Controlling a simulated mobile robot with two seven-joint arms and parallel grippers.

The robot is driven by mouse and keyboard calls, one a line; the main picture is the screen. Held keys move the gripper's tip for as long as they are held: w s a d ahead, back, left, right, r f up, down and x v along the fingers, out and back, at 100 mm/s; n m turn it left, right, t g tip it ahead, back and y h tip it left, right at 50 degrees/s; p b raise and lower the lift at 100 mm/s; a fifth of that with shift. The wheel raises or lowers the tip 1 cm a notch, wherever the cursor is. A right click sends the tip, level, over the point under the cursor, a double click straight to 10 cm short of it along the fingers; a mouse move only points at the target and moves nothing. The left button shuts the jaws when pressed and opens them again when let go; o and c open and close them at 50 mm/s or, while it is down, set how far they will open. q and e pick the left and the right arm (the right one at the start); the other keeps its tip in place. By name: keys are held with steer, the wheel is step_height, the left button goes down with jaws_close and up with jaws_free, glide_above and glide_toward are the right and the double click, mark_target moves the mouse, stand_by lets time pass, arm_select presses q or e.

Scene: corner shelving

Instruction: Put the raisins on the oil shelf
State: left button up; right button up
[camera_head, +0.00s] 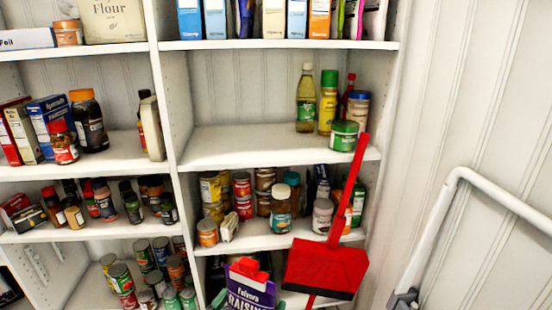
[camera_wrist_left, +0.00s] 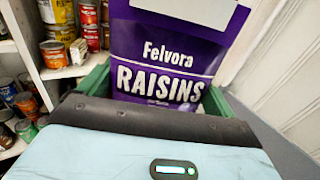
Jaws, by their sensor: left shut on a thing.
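The purple raisins box (camera_head: 250,293) is at the bottom of the head view, in front of the lower shelves, with a red part at its top. It stands upright in the left wrist view (camera_wrist_left: 170,50), with its label facing the camera. My left gripper (camera_head: 250,302) is shut on it, one green finger at each side. The oil shelf (camera_head: 235,148) is the middle right shelf. On its right end stand a pale oil bottle (camera_head: 306,100), a yellow bottle with a green cap (camera_head: 328,103) and several jars. My right gripper is not in view.
The left and middle of the oil shelf are bare. A red dustpan (camera_head: 325,268) with a long handle stands in front of the lower right shelves, its handle reaching the oil shelf's right edge. A crowded jar shelf (camera_head: 262,238) lies below. A white rail (camera_head: 430,230) is at right.

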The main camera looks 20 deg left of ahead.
arm_select(q)
steer(key=w+a+r+y, duration=0.1)
steer(key=w+a+r, duration=0.35)
steer(key=w, duration=0.25)
steer(key=w+a+r, duration=0.4)
steer(key=w+r, duration=0.2)
steer(key=w, duration=0.2)
steer(key=w+a+r+n+y, duration=0.1)
steer(key=w+a+r, duration=0.1)
steer(key=a+r, duration=0.3)
steer(key=w+a+r+n+y+p, duration=0.1)
steer(key=w+a+r, duration=0.2)
steer(key=a+r, duration=0.3)
step_height(320, 180, up, 5)
steer(key=shift+f, duration=0.1)
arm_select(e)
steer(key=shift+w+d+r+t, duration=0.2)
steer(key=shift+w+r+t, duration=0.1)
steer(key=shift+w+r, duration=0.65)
